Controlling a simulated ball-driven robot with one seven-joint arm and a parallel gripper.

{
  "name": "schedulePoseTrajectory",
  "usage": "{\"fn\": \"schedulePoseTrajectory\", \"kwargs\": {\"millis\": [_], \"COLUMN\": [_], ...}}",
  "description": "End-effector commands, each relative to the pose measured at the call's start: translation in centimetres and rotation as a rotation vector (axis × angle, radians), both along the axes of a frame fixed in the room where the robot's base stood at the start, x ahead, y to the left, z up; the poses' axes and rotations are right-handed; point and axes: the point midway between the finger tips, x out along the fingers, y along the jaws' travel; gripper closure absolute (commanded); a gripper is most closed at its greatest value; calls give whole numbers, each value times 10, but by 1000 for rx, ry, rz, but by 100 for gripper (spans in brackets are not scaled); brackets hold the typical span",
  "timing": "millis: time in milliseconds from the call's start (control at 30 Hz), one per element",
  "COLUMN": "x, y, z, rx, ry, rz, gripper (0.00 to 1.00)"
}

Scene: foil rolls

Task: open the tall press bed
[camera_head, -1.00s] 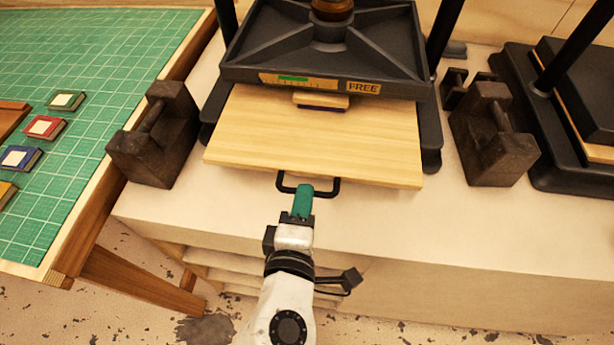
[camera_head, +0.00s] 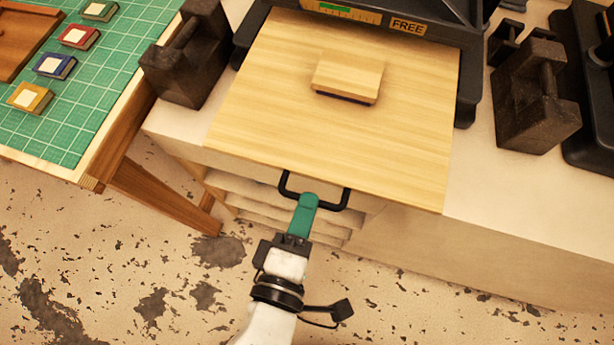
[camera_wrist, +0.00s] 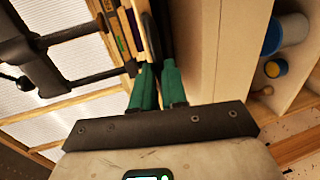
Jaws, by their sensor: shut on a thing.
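The press bed (camera_head: 400,135) is a pale wooden board pulled far out from under the dark press (camera_head: 455,28), past the bench's front edge. A small wooden block with a dark underside (camera_head: 348,76) lies on it. A black U-shaped handle (camera_head: 345,200) sticks out from the bed's front edge. My gripper (camera_head: 307,203) has green fingers shut on this handle. In the wrist view the green fingers (camera_wrist: 158,85) reach toward the bed's edge; the grip itself is partly hidden there.
Dark iron weights stand left (camera_head: 187,62) and right (camera_head: 535,105) of the bed on the pale bench (camera_head: 490,190). A table with a green cutting mat (camera_head: 110,90) and several small coloured blocks is at the left. The speckled floor in front is clear.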

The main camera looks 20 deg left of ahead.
Motion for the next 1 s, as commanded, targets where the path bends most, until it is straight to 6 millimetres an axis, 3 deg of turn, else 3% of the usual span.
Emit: {"fn": "schedulePoseTrajectory", "kwargs": {"millis": [167, 200, 467, 767, 1000], "x": [0, 0, 0, -4, -39], "y": [0, 0, 0, 0, 2], "z": [-1, -1, -1, 0, 7], "rx": [-1, -1, -1, 0, 1], "ry": [3, 3, 1, 1, 1], "rz": [0, 0, 0, 1, 4], "gripper": [100, 86, 62, 62, 62]}}
